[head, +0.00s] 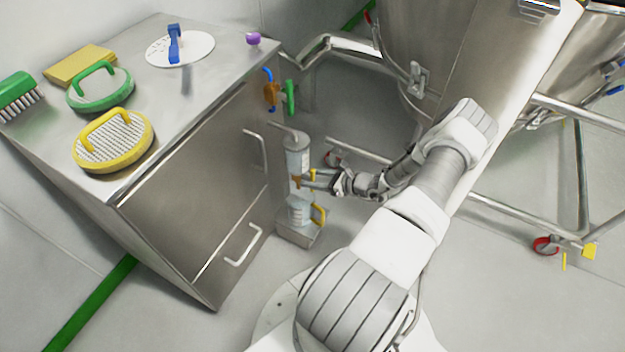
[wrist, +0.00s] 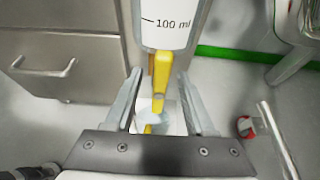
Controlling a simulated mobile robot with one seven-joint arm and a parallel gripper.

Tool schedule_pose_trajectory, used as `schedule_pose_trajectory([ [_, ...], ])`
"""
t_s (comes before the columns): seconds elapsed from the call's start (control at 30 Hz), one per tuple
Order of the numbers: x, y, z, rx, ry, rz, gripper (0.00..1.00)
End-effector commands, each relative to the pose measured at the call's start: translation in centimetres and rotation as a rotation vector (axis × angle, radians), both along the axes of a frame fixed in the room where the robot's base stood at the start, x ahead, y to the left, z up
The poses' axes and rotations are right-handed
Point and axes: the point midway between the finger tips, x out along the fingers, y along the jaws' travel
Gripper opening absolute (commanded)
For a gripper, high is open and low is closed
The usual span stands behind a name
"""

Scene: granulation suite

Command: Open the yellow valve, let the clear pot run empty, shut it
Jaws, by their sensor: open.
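The clear pot (head: 298,158) is mounted upright by the cabinet's side; its lower part, with a 100 ml mark, shows in the wrist view (wrist: 168,28). I cannot tell its liquid level. The yellow valve's lever (wrist: 161,72) hangs just below the pot, roughly upright in the picture; it also shows in the head view (head: 313,175). My gripper (wrist: 159,76) is open, one finger on each side of the lever, with gaps visible. It also shows in the head view (head: 311,181). A jug (head: 299,211) with a yellow handle stands below the valve; my gripper partly hides it in the wrist view.
The steel cabinet (head: 190,185) is left of the pot, with brushes and discs on top. A large steel vessel on a wheeled frame (head: 500,203) is at right. Open floor lies in front.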

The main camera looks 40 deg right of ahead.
Motion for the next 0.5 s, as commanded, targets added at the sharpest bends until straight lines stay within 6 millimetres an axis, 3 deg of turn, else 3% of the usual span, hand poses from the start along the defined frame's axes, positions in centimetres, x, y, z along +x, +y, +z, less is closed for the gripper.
schedule_pose_trajectory([
  [0.27,0.1,0.02,-0.01,0.0,0.0,0.0,0.53],
  [0.5,0.09,0.0,0.0,0.0,0.0,0.0,0.1],
])
